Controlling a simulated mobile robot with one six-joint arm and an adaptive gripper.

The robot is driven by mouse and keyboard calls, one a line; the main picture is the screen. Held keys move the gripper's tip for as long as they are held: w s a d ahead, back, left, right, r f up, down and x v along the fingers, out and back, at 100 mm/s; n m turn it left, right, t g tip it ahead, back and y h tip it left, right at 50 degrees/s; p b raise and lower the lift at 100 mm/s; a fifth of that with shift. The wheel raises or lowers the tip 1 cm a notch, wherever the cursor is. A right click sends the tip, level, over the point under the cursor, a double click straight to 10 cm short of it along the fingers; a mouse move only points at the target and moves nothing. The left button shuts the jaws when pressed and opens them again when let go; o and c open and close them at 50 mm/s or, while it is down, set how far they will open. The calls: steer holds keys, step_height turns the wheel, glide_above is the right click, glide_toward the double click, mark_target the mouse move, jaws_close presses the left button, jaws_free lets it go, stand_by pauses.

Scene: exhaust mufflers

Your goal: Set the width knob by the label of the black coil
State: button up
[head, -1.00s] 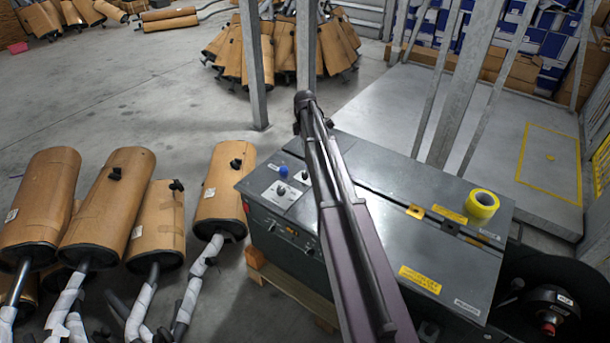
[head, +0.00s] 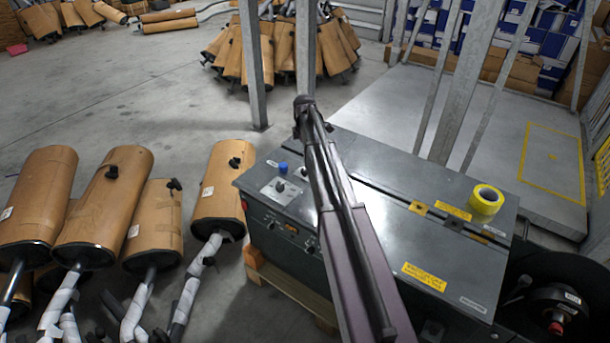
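A grey strapping-type machine (head: 420,235) stands on a wooden pallet in the head view. Its top left corner has a light panel with a blue knob (head: 283,168) and a black knob (head: 279,187). A further knob (head: 302,173) is partly behind my arm. More small dark controls (head: 291,229) sit on the front face. I cannot tell which knob sets the width. The black coil (head: 535,290) is at the lower right, with a small pale label (head: 572,297) too small to read. My arm crosses the machine's top; my gripper does not clearly show.
A yellow tape roll (head: 487,198) lies on the machine's top. Several wrapped mufflers (head: 105,205) stand at the left, one close to the machine. Steel posts (head: 251,65) rise behind it. Grey floor (head: 160,90) is open at the back left.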

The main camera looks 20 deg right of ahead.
mark_target(305, 170)
steer(key=shift+f+b, duration=4.55)
steer(key=shift+f, duration=0.35)
jaws_close()
